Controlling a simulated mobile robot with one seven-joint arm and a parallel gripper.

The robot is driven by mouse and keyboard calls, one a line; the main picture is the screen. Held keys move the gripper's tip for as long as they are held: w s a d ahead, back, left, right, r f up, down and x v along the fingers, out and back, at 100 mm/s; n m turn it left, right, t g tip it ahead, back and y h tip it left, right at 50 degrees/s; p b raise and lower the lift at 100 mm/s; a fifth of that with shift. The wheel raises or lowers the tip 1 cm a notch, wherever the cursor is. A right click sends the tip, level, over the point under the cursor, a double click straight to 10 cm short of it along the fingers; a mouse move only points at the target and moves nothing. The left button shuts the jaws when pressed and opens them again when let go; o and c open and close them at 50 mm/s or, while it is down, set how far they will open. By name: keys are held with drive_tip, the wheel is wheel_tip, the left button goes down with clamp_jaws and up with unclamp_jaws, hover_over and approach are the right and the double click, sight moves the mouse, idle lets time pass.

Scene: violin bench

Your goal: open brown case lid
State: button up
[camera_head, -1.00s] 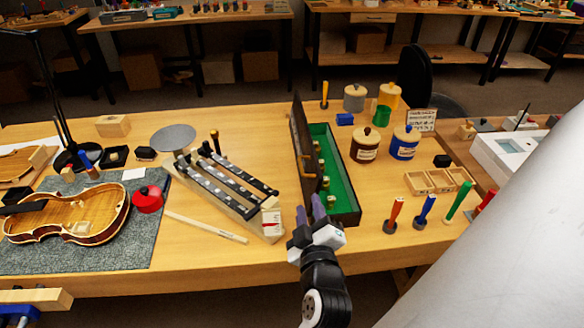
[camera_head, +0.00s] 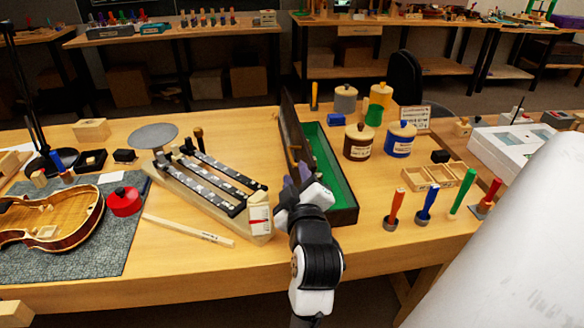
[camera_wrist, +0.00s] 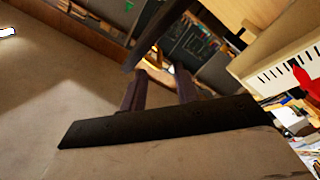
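The brown case (camera_head: 346,216) stands in the middle of the bench with its green-lined inside showing. Its dark brown lid (camera_head: 290,128) stands up steeply along the left side, leaning a little left, so the case is open. My gripper (camera_head: 297,178) is at the near end of the lid and hides its lower near corner. In the wrist view my gripper's two dark purple fingers (camera_wrist: 160,88) are apart with nothing visible between them. I cannot tell whether a finger touches the lid. The lid and my gripper hide part of the inside.
Left of the case is a wooden rack (camera_head: 196,202) with dark bars and a white-and-red label. Brown (camera_head: 358,146) and blue (camera_head: 400,143) lidded jars stand right of it. Upright-handled tools (camera_head: 426,205) and a divided wooden tray (camera_head: 416,179) are at the right.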

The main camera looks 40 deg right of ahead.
sight(292, 158)
drive_tip(key=p+x, duration=0.1)
drive_tip(key=x, duration=0.5)
drive_tip(key=shift+w+r, duration=0.15)
drive_tip(key=shift+w, duration=0.05)
drive_tip(key=shift+c, duration=0.2)
clamp_jaws()
